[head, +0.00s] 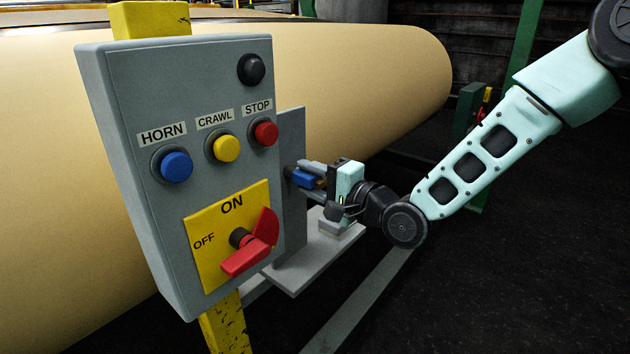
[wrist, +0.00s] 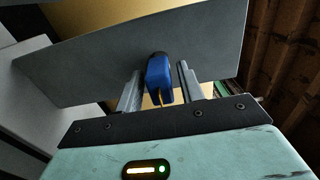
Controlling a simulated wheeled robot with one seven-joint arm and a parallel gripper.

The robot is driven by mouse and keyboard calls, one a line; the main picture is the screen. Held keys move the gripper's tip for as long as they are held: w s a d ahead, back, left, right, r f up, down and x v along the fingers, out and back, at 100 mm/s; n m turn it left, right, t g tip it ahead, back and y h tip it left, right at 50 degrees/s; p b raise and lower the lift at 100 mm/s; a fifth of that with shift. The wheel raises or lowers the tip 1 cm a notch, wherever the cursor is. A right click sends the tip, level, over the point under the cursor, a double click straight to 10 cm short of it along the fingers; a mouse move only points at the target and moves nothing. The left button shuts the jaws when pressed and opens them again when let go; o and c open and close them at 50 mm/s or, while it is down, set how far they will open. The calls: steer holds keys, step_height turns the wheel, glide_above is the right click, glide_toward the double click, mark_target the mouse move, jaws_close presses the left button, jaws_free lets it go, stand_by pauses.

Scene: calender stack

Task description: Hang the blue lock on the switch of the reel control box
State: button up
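The blue lock (head: 303,179) is at the grey upright plate (head: 291,150) beside the control box. It also shows in the wrist view (wrist: 159,80), in front of the plate (wrist: 90,70), with its brass end towards me. My gripper (head: 308,172) is open, with one finger on each side of the lock and narrow gaps between. The fingers also show in the wrist view (wrist: 158,88). The lock's shackle and its support are hidden. The reel control box (head: 120,120) is grey. Its red switch (head: 248,255) sits on a yellow ON/OFF plate (head: 208,264).
The box carries blue, yellow, red and black buttons and stands on a yellow post (head: 226,325). A small grey shelf (head: 300,272) lies below my gripper. A large tan roll (head: 370,80) is behind. Dark floor (head: 530,270) is open at the right.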

jaws_close()
steer(key=shift+s+d, duration=0.1)
stand_by(0.3)
steer(key=shift+v, duration=2.05)
